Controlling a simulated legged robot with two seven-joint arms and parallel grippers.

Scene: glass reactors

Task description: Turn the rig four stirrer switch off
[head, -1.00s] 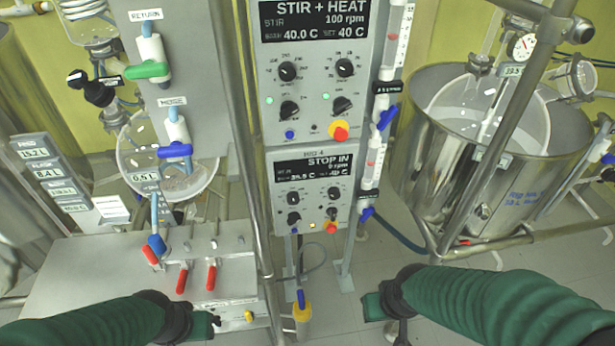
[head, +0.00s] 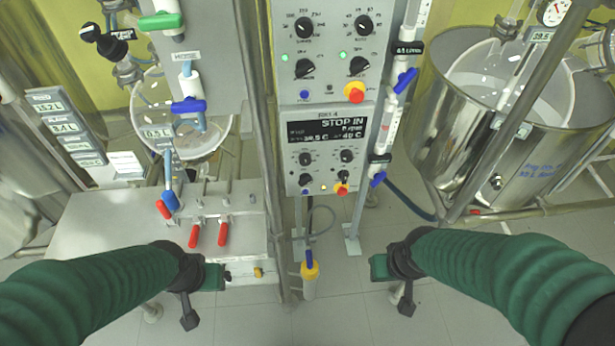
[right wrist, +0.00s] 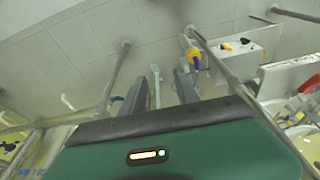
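The rig four panel (head: 327,148) is the lower grey box at the centre of the head view. Its display (head: 327,131) reads STOP IN, with small figures below. Four dark knobs sit under it, two above and two below; which is the stirrer switch I cannot read.
A larger control box (head: 329,45) stands directly above. Valved tubing (head: 390,125) runs along the panel's right side. A steel vessel (head: 480,130) stands at right. A metal bench (head: 110,220) with red-handled valves is at left. A yellow-topped tube (head: 310,275) is below.

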